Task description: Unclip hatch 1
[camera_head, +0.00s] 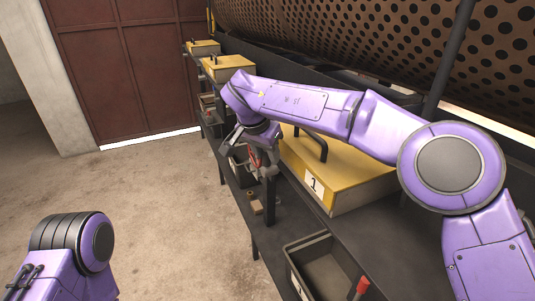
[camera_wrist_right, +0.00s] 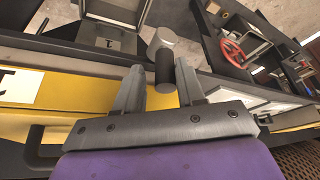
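Hatch 1 is a yellow lid (camera_head: 347,170) with a white "1" label and a black bar handle on top. It lies under my right forearm in the head view. Its yellow edge and label show at the left of the right wrist view (camera_wrist_right: 60,88). My right gripper (camera_wrist_right: 160,68) points down at the hatch's front edge, its two fingers apart. A short dark cylinder with a grey end (camera_wrist_right: 164,68), perhaps the clip's handle, stands between or just beyond the fingertips. I cannot tell whether they touch it. My left gripper is out of view.
A dark bin (camera_head: 325,265) with a red-handled item stands at the front. Two more yellow hatches (camera_head: 228,68) lie farther back. The perforated drum (camera_head: 400,40) runs behind. A red wheel (camera_wrist_right: 233,52) shows in the wrist view. The floor at left is clear.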

